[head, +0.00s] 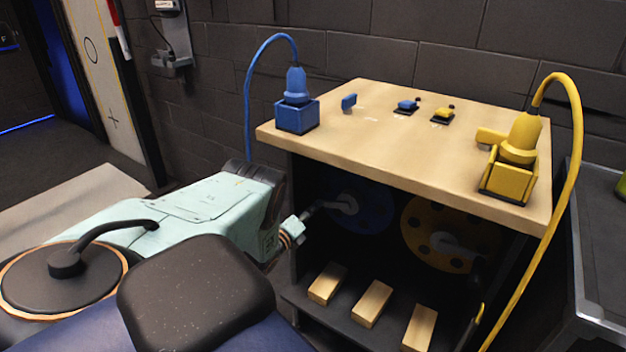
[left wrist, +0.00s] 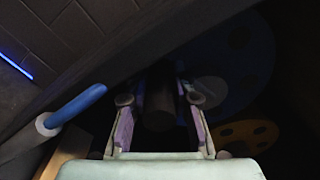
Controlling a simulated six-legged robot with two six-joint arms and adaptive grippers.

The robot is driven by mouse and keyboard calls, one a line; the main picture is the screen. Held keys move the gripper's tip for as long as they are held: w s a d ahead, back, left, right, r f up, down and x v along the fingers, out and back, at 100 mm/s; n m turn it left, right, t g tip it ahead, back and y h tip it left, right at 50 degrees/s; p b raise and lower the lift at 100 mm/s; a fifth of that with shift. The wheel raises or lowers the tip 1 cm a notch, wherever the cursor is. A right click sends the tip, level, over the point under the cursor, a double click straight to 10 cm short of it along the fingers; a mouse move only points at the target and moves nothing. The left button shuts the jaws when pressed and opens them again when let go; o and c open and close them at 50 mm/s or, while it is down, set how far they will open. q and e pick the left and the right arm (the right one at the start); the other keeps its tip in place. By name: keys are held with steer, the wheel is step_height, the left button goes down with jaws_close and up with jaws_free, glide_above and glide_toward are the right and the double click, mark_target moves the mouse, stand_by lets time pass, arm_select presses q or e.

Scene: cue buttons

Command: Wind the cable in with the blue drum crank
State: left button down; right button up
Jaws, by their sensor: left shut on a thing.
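The blue drum (head: 372,215) sits in the dark space under the wooden top, with a grey crank (head: 345,203) at its middle. It also shows dimly in the left wrist view (left wrist: 240,60). My left gripper (head: 312,212) reaches in from the left at the crank's outer end. In the left wrist view its fingers (left wrist: 160,118) are shut around a dark cylindrical crank handle (left wrist: 160,100). The blue cable (head: 249,95) arches from a blue plug (head: 296,83) in a blue box (head: 297,117) and drops behind the cabinet's left edge. My right gripper is not in view.
A yellow drum (head: 425,235) is close right of the blue one. The wooden top (head: 370,160) overhangs both drums. Several wooden blocks (head: 373,303) lie on the low shelf. A yellow cable (head: 575,140) hangs at the right.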

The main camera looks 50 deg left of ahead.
arm_select(q)
steer(key=shift+a+r, duration=0.25)
steer(key=shift+r, duration=0.1)
steer(key=c, duration=1.2)
jaws_free()
steer(key=shift+d, duration=0.1)
steer(key=shift+o, duration=0.4)
steer(key=shift+d+f, duration=0.1)
steer(key=shift+f, duration=0.1)
steer(key=v, duration=1.2)
